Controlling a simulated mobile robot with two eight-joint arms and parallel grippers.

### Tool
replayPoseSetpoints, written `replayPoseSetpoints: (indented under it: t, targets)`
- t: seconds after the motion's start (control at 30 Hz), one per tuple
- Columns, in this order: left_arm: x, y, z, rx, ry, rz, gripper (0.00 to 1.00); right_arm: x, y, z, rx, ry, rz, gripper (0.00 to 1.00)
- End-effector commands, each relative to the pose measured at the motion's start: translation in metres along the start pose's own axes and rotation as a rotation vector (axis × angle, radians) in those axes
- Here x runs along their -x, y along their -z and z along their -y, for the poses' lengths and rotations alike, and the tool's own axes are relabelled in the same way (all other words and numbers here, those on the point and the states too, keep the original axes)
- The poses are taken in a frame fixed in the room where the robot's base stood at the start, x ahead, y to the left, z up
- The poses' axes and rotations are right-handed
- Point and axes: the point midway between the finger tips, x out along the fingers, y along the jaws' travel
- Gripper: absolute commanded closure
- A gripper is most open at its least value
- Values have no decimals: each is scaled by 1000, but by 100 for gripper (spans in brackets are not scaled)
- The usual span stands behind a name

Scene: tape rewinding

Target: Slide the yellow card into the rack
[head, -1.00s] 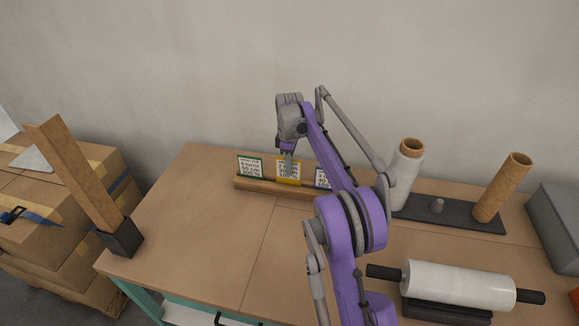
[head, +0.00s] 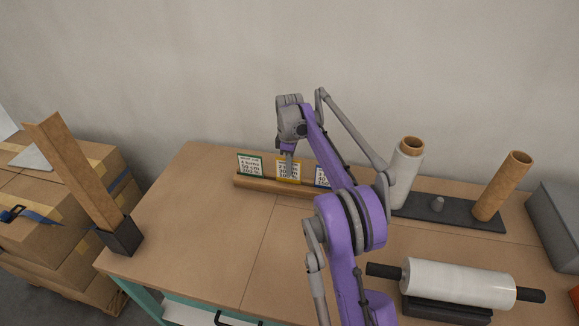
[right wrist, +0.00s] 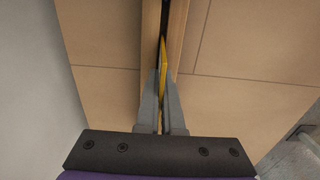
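The yellow card (head: 289,170) stands upright at the wooden rack (head: 262,187), between a green-edged card (head: 250,166) and a blue-edged card (head: 321,177). My right gripper (head: 289,156) is above and at the yellow card, its fingers in front of part of it. In the right wrist view, the fingers (right wrist: 161,98) are closed together on the yellow card (right wrist: 163,66), seen edge-on. The card's lower edge appears in line with the rack; I cannot tell how deep it sits. My left gripper is not in view.
A dark base with a wrapped roll (head: 405,172) and a bare cardboard tube (head: 503,187) stands right of the rack. A white film roll (head: 459,284) lies on a stand at front right. The left of the table is clear up to a wooden post (head: 77,175).

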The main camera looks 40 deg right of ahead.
Motion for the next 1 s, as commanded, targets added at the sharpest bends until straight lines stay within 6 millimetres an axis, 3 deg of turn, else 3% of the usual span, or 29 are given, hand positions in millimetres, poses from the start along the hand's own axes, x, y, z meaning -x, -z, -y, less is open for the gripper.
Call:
replayPoseSetpoints:
  t: [0.17,0.2,0.37,0.57,0.73,1.0]
  targets:
    - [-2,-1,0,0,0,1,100,-4,0,0,0,0,0,100]
    - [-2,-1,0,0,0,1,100,-4,0,0,0,0,0,91]
    - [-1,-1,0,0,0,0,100,-3,0,0,0,0,0,62]
    - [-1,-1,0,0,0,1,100,-3,0,0,0,0,0,61]
    - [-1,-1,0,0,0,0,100,-3,0,0,0,0,0,36]
    - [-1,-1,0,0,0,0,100,-3,0,0,0,0,0,36]
